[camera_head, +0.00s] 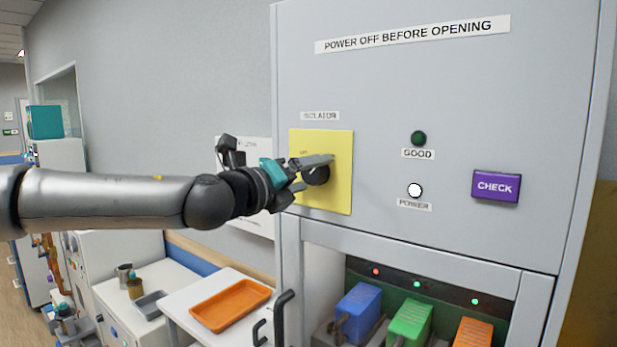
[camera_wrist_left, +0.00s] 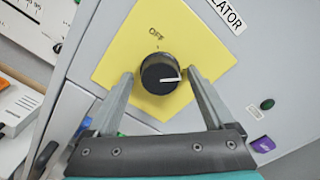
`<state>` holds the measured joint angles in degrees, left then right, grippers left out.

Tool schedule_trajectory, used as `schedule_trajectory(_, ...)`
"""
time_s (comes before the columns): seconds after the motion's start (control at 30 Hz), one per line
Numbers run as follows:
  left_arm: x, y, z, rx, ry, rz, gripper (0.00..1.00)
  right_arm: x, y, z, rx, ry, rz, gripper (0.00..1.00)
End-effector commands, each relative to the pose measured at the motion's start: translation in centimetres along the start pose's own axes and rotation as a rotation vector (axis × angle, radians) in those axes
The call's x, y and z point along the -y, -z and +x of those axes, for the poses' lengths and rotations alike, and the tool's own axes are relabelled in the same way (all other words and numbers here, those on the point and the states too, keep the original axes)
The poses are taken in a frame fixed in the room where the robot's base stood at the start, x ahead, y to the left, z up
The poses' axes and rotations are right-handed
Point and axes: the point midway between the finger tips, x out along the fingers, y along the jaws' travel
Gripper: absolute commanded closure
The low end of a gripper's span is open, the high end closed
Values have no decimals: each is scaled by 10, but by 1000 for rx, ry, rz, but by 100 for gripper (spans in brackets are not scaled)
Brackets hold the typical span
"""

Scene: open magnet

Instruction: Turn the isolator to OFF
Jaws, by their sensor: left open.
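The isolator is a round black knob (camera_head: 317,175) on a yellow plate (camera_head: 340,197) on the grey cabinet front, under an ISOLATOR label. In the left wrist view the knob (camera_wrist_left: 158,75) has a white pointer line aimed toward the right of the picture, away from the OFF mark (camera_wrist_left: 155,31) above it. My left gripper (camera_head: 311,171) is at the plate with its fingers open, one on each side of the knob in the left wrist view. I cannot tell whether either finger touches it. My right gripper is not in view.
The POWER lamp (camera_head: 415,190) is lit white and the GOOD lamp (camera_head: 418,138) is dark green. A purple CHECK button (camera_head: 496,187) is at right. Blue (camera_head: 359,312), green (camera_head: 410,325) and orange blocks sit in the bay below. An orange tray (camera_head: 230,304) lies lower left.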

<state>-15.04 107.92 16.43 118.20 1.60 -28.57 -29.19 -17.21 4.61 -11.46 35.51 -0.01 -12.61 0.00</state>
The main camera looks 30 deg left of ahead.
Motion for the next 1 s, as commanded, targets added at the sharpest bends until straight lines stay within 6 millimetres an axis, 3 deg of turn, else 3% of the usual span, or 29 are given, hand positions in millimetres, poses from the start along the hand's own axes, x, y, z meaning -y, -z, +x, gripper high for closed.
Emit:
schedule_trajectory(0.4,0,0,2,-1,1,-1,15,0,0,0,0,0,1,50)
schedule_trajectory(1.0,0,0,2,-1,1,-1,83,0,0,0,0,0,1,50)
